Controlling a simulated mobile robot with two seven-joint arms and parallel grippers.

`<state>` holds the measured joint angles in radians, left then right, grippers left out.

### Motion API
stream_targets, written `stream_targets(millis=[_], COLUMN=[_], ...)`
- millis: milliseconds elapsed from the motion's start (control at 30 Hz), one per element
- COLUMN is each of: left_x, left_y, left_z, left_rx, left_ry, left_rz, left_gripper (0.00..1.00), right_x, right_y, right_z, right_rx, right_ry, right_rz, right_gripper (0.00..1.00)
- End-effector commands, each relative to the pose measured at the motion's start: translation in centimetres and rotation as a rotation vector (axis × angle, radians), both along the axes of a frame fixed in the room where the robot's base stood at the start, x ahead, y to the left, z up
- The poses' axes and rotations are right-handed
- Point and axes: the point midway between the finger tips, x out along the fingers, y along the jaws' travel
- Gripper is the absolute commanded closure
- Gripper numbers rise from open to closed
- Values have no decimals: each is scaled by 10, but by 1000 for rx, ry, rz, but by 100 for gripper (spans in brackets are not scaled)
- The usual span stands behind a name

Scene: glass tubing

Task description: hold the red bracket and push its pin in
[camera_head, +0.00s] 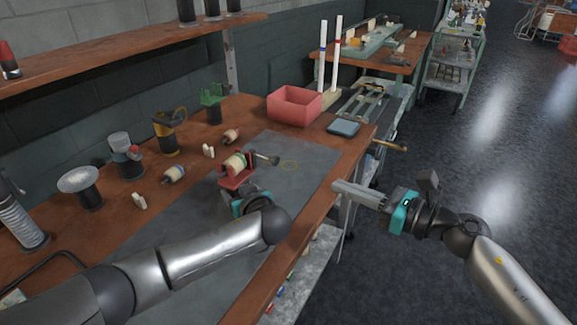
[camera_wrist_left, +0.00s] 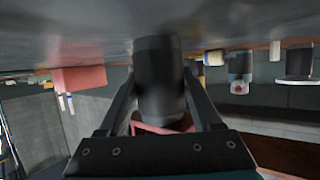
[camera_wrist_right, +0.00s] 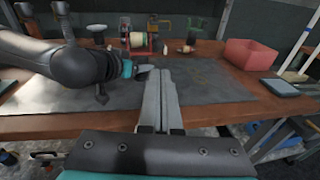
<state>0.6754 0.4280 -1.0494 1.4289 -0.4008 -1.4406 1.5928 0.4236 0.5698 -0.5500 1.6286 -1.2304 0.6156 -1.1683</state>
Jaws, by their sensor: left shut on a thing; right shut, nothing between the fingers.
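The red bracket (camera_head: 232,182) stands over the grey mat with a cream roll (camera_head: 236,163) in it. A dark pin (camera_head: 268,159) sticks out from its right side, partway exposed. My left gripper (camera_head: 240,203) is at the bracket's near side, shut on it; in the left wrist view a dark cylinder fills the space between the fingers (camera_wrist_left: 160,105), with red bracket edges (camera_wrist_left: 150,128) behind. My right gripper (camera_head: 338,188) is shut and empty, out past the table's front edge, right of the bracket and apart from the pin. The bracket also shows in the right wrist view (camera_wrist_right: 128,52).
A red bin (camera_head: 295,106) and blue-grey pad (camera_head: 343,128) are at the back right. Several spools, a yellow-black stand (camera_head: 166,134) and a green stand (camera_head: 212,103) line the table's left side. The mat (camera_head: 300,185) right of the bracket is clear, marked by a thin yellow ring (camera_head: 290,165).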

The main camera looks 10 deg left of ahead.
Motion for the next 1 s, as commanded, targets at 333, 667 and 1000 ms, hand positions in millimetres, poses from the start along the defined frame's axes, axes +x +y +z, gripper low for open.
stream_targets(millis=[333,667,1000], left_x=[0,0,0], left_y=[0,0,0], left_z=[-1,-1,-1], left_rx=[0,0,0], left_ry=[2,2,2], left_rz=[1,1,1], left_gripper=[100,100,100], right_x=[-3,9,40], right_y=[0,21,78], right_z=[1,0,-5], right_rx=[-17,-13,-12], right_ry=[-31,-30,-28], right_rz=[0,1,-1], right_gripper=[100,100,100])
